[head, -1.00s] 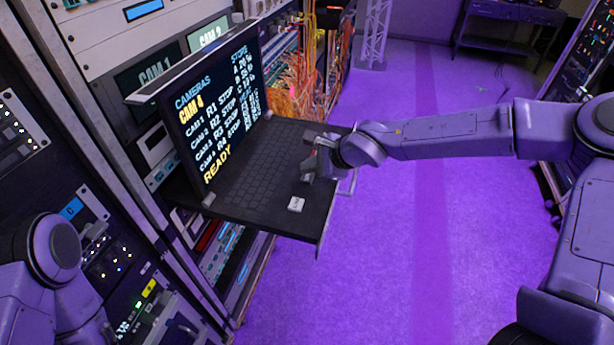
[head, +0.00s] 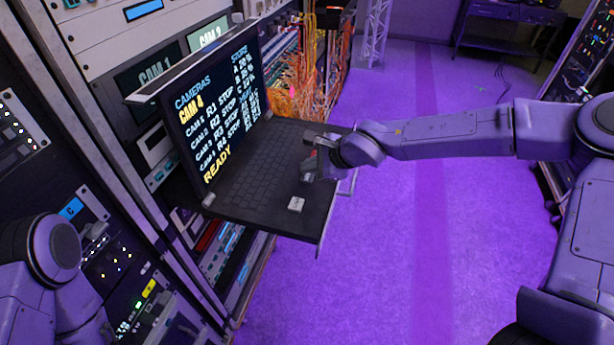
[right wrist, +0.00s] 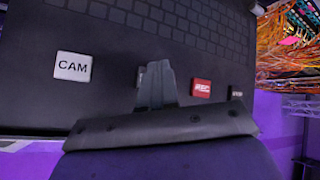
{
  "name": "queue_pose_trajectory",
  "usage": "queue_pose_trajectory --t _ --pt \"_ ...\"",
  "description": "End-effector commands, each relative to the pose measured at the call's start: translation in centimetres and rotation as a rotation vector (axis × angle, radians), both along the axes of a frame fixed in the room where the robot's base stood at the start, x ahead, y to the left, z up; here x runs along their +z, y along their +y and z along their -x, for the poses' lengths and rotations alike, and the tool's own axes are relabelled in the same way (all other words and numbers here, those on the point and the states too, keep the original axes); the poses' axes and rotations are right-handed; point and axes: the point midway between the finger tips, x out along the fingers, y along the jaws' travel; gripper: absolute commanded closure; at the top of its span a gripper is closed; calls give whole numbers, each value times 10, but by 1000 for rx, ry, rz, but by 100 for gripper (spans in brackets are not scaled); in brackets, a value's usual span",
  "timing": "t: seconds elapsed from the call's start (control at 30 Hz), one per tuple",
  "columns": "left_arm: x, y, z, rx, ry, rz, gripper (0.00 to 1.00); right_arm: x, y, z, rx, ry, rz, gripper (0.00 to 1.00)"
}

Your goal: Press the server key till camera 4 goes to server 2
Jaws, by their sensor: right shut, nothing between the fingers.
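The fold-out console has a screen (head: 215,105) and a black keyboard deck (head: 262,180). The screen shows "CAMERAS", "CAM 4" in yellow, several camera rows with "STOP", a "STORE" column too small to read surely, and "READY". My right gripper (head: 308,172) is shut and empty, low over the deck's right part.
A dark key (right wrist: 236,92) sits beyond the red one, partly hidden. Rack panels (head: 70,150) stand close on the left. Orange cables (head: 295,85) hang behind the console. The purple floor (head: 400,250) on the right is clear.

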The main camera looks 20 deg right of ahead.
Motion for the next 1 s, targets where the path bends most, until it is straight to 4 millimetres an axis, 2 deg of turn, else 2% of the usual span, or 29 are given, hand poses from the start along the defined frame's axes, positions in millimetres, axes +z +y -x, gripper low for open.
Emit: queue_pose_trajectory --t 0.37,1.0 --pt "-3 0 0 0 0 0 100 -8 0 0 0 0 0 100" --pt "-5 0 0 0 0 0 100 -12 0 0 0 0 0 100"
